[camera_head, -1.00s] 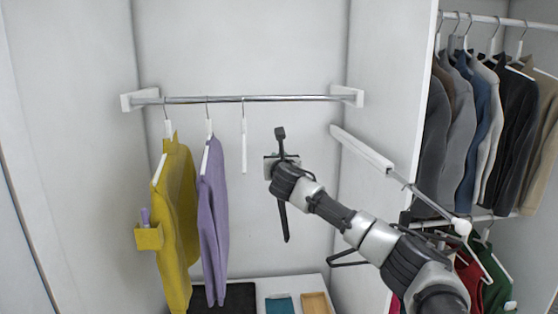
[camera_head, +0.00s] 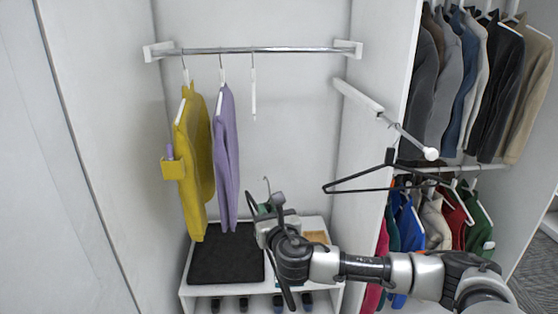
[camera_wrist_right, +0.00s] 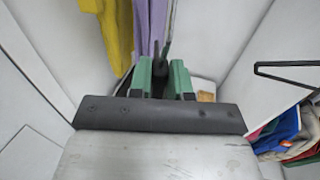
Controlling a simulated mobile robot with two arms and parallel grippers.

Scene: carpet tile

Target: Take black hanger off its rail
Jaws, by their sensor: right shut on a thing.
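My right gripper (camera_head: 266,226) is low in front of the wardrobe bay, well below the chrome rail (camera_head: 290,49). It is shut on a dark, thin thing seen nearly edge-on, which looks like a black hanger (camera_head: 287,292). A thin hook rises above the jaws, clear of the rail. In the right wrist view the dark piece (camera_wrist_right: 161,62) stands between the green finger pads. Another black hanger (camera_head: 352,190) hangs empty from the white pull-out rod (camera_head: 412,142) on the right. My left gripper is out of view.
A yellow garment (camera_head: 196,165), a purple garment (camera_head: 226,155) and an empty white hanger (camera_head: 253,95) hang on the chrome rail. A low white shelf (camera_head: 188,283) below carries a black mat (camera_head: 226,255). A divider panel stands right, with crowded clothes beyond.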

